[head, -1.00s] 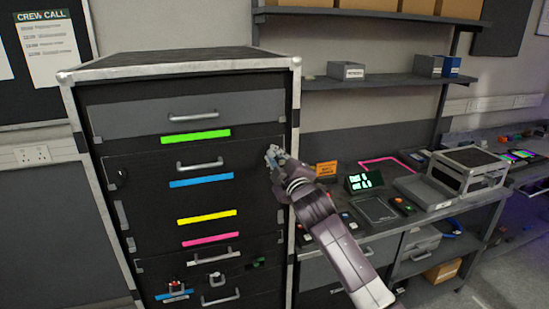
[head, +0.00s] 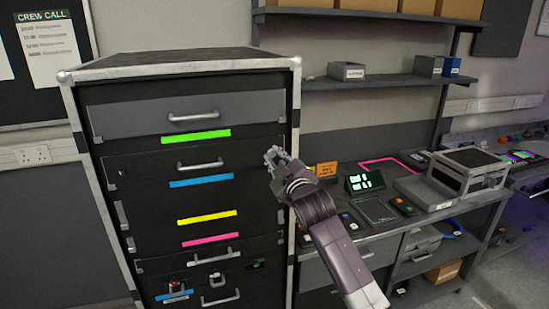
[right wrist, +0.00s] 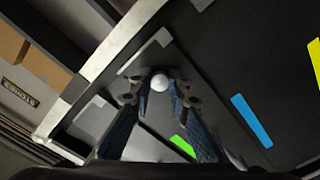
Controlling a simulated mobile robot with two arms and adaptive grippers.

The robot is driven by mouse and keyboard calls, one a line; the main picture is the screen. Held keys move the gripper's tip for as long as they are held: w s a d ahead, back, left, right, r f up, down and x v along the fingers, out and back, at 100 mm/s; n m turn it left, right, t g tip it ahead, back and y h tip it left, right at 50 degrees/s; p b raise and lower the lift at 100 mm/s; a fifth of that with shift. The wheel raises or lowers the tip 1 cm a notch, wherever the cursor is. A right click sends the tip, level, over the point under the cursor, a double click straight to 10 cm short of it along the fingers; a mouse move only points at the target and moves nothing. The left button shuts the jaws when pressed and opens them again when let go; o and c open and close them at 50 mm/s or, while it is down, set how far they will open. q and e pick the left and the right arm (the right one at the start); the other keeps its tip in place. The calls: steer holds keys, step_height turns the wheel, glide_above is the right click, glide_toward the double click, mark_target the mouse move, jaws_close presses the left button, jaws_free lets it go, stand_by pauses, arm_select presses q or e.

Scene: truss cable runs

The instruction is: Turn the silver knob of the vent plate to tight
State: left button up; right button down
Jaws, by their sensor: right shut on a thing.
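The silver knob (right wrist: 159,83) shows as a small round pale ball on a dark panel in the right wrist view. My right gripper (right wrist: 160,90) has its two fingertips on either side of it and is shut on it. In the head view my right gripper (head: 273,157) is at the right edge of the black cabinet front and hides the knob. The dark plate (head: 225,158) beside it carries a bar handle and a blue strip below. I cannot read the knob's setting or any tight mark. My left gripper is not in view.
The black cabinet (head: 170,62) has pale metal edges, several handles and coloured strips. To its right stands a workbench with an orange sign (head: 326,170), a small green-lit display (head: 365,181) and a case (head: 468,172). Shelves (head: 385,80) hang above the bench.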

steer(key=shift+f, duration=0.15)
steer(key=c, duration=1.8)
jaws_free()
steer(key=shift+s, duration=0.1)
steer(key=v, duration=1.2)
